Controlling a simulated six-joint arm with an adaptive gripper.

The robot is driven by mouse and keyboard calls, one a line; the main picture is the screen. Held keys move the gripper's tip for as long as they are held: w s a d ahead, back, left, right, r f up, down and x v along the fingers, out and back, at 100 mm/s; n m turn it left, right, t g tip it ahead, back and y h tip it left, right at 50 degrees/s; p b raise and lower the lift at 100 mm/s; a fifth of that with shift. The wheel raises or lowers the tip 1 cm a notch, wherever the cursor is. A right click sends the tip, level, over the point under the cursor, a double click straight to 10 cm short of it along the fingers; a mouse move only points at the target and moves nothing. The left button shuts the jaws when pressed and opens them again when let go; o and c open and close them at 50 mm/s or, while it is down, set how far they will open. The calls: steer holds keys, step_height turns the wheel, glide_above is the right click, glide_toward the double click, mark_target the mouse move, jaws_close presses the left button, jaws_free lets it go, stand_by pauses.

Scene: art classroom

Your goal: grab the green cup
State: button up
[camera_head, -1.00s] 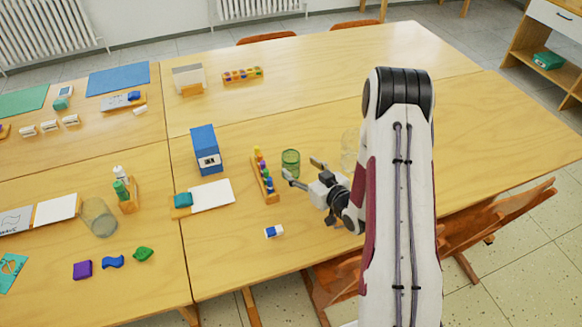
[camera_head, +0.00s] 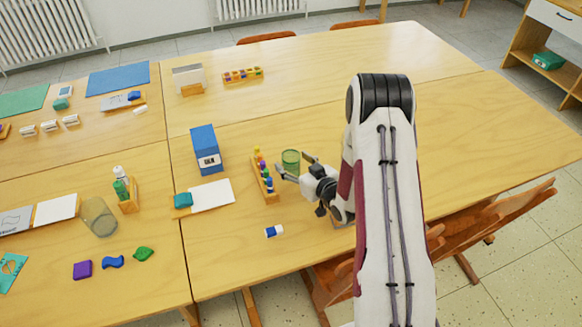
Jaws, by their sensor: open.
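The green cup (camera_head: 291,159) is a small, see-through green glass standing upright on the table, right of a wooden rack of colored pieces. My gripper (camera_head: 293,164) is open, low over the table at the near side of the cup. One finger lies to the cup's left front, the other to its right. The cup appears between or just beyond the fingertips; I cannot tell whether they touch it. The lower part of the cup is partly hidden by the gripper.
The wooden rack (camera_head: 265,176) stands close left of my gripper. A blue box (camera_head: 205,149), a white sheet (camera_head: 214,193) and an eraser (camera_head: 274,231) lie further left and in front. The table behind the cup is clear.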

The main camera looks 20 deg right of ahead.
steer(key=shift+x, duration=1)
steer(key=c, duration=1.1)
